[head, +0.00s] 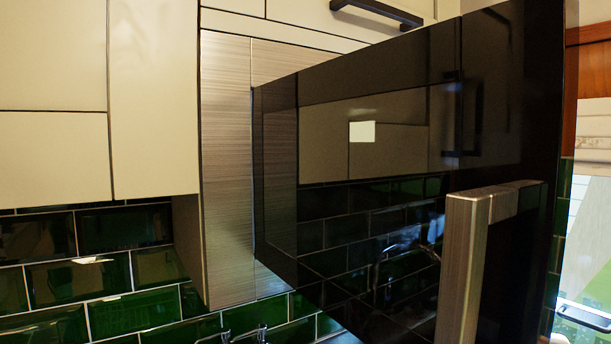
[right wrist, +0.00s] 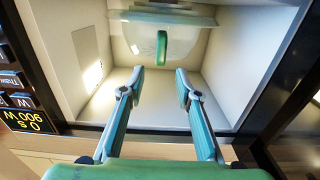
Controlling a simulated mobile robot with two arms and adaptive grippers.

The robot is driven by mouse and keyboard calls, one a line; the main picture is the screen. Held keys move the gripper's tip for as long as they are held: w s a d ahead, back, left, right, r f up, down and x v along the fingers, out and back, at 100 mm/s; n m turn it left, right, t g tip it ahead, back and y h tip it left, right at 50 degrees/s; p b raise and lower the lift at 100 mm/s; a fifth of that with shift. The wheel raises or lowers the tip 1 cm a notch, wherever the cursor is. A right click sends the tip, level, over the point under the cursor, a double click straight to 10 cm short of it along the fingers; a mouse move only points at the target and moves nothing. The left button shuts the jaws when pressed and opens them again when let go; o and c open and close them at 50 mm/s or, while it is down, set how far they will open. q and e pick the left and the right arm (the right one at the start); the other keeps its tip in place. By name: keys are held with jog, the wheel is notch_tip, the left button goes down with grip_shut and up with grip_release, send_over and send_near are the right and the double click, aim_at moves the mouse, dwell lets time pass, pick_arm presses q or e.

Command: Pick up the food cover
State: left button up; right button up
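The food cover (right wrist: 185,40) is a pale, see-through cover with a green upright handle (right wrist: 162,47). It is inside the white microwave cavity, at the top middle of the right wrist view. My right gripper (right wrist: 160,82) is open, with its two teal fingers spread apart at the cavity opening. The handle appears beyond the gap between the fingertips, and nothing is between them. The food cover is not visible in the head view. My left gripper is in neither view.
The microwave's dark glass door (head: 390,150) stands open across the head view, with a metal handle (head: 465,265) at its lower right. A control panel (right wrist: 22,95) borders the cavity on the left in the right wrist view. Cream cabinets (head: 150,100) and green tiles (head: 95,270) are behind.

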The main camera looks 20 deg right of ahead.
jog(key=w+p, duration=0.1)
jog(key=w, duration=0.1)
jog(key=w+p, duration=0.1)
jog(key=w, duration=0.1)
jog(key=w+a+p, duration=0.1)
jog(key=w, duration=0.1)
jog(key=shift+w+f, duration=0.1)
jog(key=shift+w, duration=0.15)
jog(key=shift+w+f, duration=0.1)
jog(key=shift+w, duration=0.2)
jog(key=shift+s, duration=0.1)
grip_shut()
